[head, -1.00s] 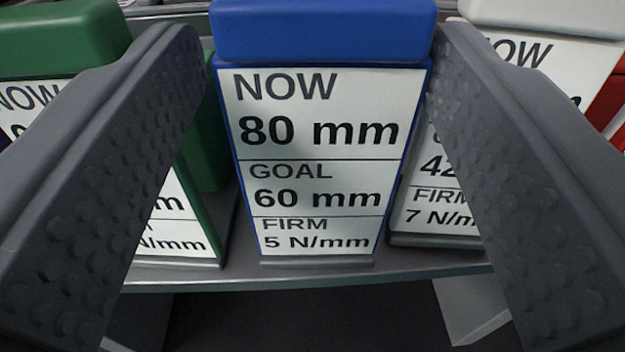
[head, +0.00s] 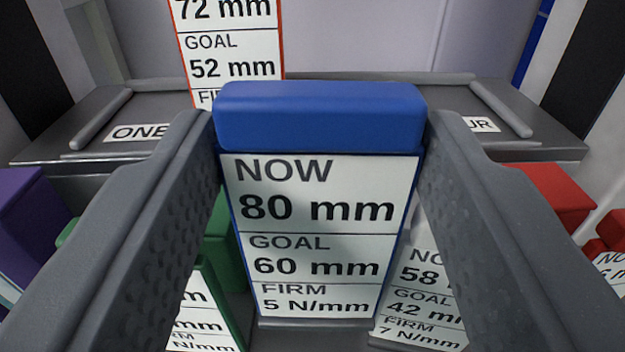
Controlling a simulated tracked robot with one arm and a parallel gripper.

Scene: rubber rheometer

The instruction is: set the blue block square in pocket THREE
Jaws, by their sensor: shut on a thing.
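The blue block (head: 318,116) is upright between the two fingers of my gripper (head: 318,185), which is shut on it. Its white label reads NOW 80 mm, GOAL 60 mm, FIRM 5 N/mm. Behind it is a grey shelf of pockets (head: 75,118). The plate ONE (head: 140,132) shows at left and a plate ending in UR (head: 482,124) at right. The plates between them, pocket THREE's included, are hidden by the blue block. An orange-edged block (head: 228,40) labelled 72 mm, goal 52 mm, stands on the shelf behind, left of centre.
Below and around the held block are a green block (head: 222,290) at left, a block labelled 58, goal 42 mm (head: 420,300) at right, a purple block (head: 32,225) at far left and red blocks (head: 550,192) at right. A pale wall backs the shelf.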

